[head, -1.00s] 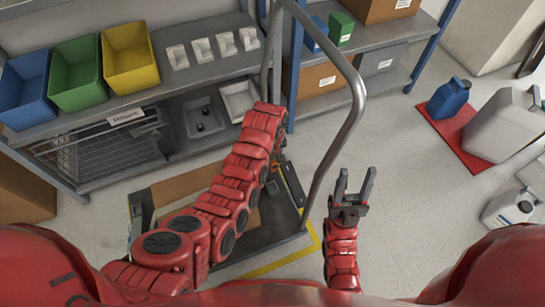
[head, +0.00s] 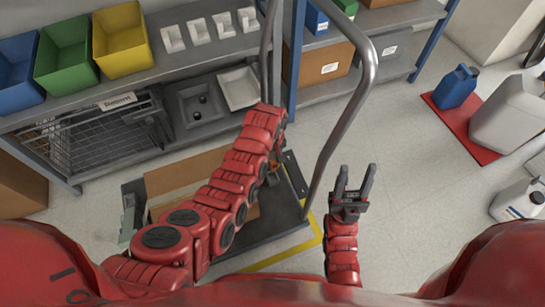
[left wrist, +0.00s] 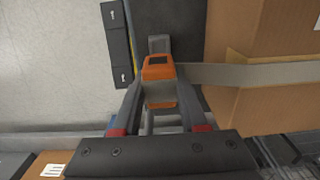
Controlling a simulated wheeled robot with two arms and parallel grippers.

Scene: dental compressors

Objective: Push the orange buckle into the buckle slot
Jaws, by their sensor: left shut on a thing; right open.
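The orange buckle (left wrist: 158,68) is in the left wrist view, with a grey strap (left wrist: 250,73) running from it to the right across a cardboard box. A grey metal piece (left wrist: 159,43) stands just above it; I cannot tell if this is the buckle slot. My left gripper (left wrist: 157,92) is shut on the buckle, its fingers on either side of the orange part. My right gripper (head: 351,190) is open and empty, beside the trolley's right side.
The trolley has a tall grey handle (head: 367,75) and carries a cardboard box (head: 187,176). Behind it, a shelf (head: 165,62) holds blue, green and yellow bins. Jugs stand on the right around a red mat (head: 466,133).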

